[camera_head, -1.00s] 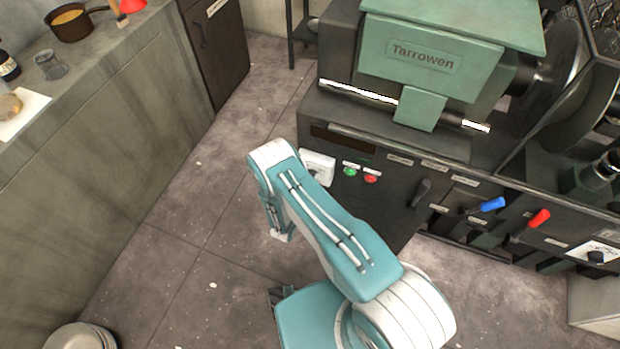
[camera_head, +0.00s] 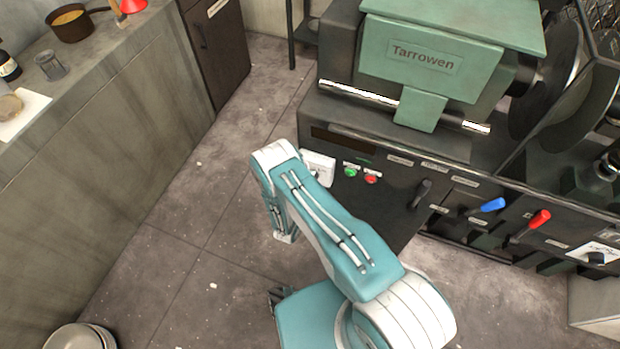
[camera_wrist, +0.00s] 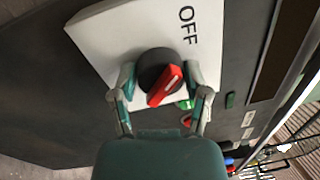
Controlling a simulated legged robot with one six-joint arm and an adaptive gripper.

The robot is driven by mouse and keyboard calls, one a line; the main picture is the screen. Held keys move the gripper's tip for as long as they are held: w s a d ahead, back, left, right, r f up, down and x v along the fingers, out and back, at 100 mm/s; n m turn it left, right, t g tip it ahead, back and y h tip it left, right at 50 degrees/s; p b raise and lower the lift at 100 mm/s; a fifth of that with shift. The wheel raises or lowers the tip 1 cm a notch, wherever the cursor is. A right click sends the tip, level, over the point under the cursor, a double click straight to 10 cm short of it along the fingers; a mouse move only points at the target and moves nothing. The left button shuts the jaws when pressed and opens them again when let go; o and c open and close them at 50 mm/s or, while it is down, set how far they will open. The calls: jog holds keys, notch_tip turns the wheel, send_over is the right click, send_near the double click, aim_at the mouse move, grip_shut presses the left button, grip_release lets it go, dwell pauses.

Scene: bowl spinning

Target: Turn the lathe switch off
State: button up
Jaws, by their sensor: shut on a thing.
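The lathe switch is a dark round knob with a red handle (camera_wrist: 166,85) on a white plate (camera_wrist: 112,38), in the wrist view. The plate carries the word OFF. The red handle is tilted, with a pale mark along it. My gripper (camera_wrist: 164,88) has one finger on each side of the knob and is shut on it. In the head view the white plate (camera_head: 319,168) shows on the lathe front (camera_head: 385,190), partly behind my arm. My gripper and the knob are hidden there.
Green (camera_head: 350,172) and red (camera_head: 371,179) buttons sit right of the plate. A black lever (camera_head: 421,193), a blue-handled lever (camera_head: 490,205) and a red-handled lever (camera_head: 539,219) lie further right.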

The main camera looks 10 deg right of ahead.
jog(key=shift+s+f+n, duration=0.1)
jog(key=shift+f+n, duration=0.1)
jog(key=shift+n, duration=0.1)
jog(key=o, duration=1.1)
jog(key=shift+o, duration=0.2)
jog(key=shift+a, duration=0.1)
jog(key=v, duration=1.2)
